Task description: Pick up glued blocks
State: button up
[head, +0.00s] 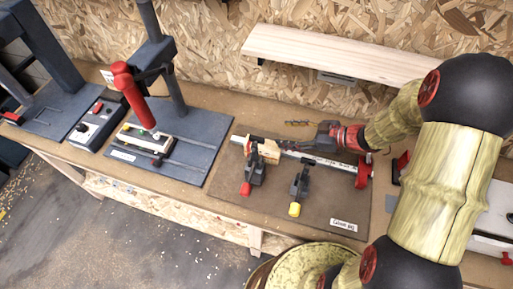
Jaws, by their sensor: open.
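A small pale wooden piece (268,150), which may be the glued blocks, sits at the left part of a metal bar clamp (310,157) on a brown mat. A black toggle clamp with a red tip (254,175) stands in front and partly hides it. I cannot make out separate blocks or a glue line. My gripper (322,133), dark with red parts, is behind the bar and to the right of the wooden piece, apart from it. It is open with nothing visible between its fingers, which are small in the picture.
A second black clamp with a yellow tip (297,194) stands on the mat (275,215). A red clamp end (363,171) is at the bar's right. A press with a red handle (131,92) stands at left. A wooden shelf (330,53) juts out behind.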

aim_at(270, 160)
jog(key=shift+g+y, duration=0.6)
jog(key=shift+y, duration=0.1)
jog(key=f+b, duration=0.2)
jog(key=s+a+f+b, duration=0.1)
jog(key=f, duration=0.1)
jog(key=s+a+f+b, duration=0.1)
jog(key=f+b, duration=0.1)
jog(key=shift+s+f+b, duration=0.2)
jog(key=shift+b, duration=0.15)
jog(key=shift+b+x, duration=0.5)
jog(key=shift+x, duration=0.9)
jog(key=x, duration=0.1)
jog(key=b+x, duration=0.2)
jog(key=x, duration=0.1)
jog(key=shift+s+a+r, duration=0.1)
jog(key=shift+s+a, duration=0.1)
jog(key=shift+a, duration=0.05)
jog(key=shift+w+a, duration=0.2)
jog(key=shift+a, duration=0.1)
jog(key=c, duration=0.4)
jog(key=c, duration=0.9)
